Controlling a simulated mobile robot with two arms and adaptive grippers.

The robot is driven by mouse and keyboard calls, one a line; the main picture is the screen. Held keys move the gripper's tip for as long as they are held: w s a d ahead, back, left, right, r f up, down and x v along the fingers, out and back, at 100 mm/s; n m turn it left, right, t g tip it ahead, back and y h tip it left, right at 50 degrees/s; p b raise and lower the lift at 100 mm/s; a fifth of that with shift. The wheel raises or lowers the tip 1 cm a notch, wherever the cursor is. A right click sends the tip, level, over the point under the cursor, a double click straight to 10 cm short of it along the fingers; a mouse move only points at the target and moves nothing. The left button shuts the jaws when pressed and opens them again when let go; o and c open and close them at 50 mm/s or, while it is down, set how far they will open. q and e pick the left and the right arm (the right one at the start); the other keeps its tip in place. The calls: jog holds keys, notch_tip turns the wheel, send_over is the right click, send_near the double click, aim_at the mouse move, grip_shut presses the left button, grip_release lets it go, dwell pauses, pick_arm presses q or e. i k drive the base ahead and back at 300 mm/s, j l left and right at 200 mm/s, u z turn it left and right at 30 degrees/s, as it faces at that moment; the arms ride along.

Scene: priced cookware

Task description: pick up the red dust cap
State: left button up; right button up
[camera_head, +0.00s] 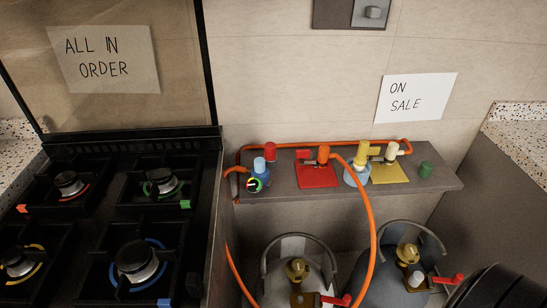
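A small red cylinder (270,152), which looks like the red dust cap, stands upright at the back left of the grey shelf (440,181), just behind a blue fitting (259,172). An orange hose runs close behind it. A similar green cap (425,169) stands at the shelf's right end. Neither of my grippers shows in the head view.
An orange-topped fitting stands on a red square (317,176); yellow and white fittings stand around a yellow square (388,174). An orange hose (371,225) loops down in front of the shelf. Two gas cylinders (287,251) (395,245) stand below, and a black stove (120,220) left.

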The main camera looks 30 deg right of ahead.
aim_at(269, 148)
jog(key=k+z, duration=0.15)
jog(key=z, duration=0.3)
jog(key=k+z, duration=0.15)
jog(key=z, duration=0.3)
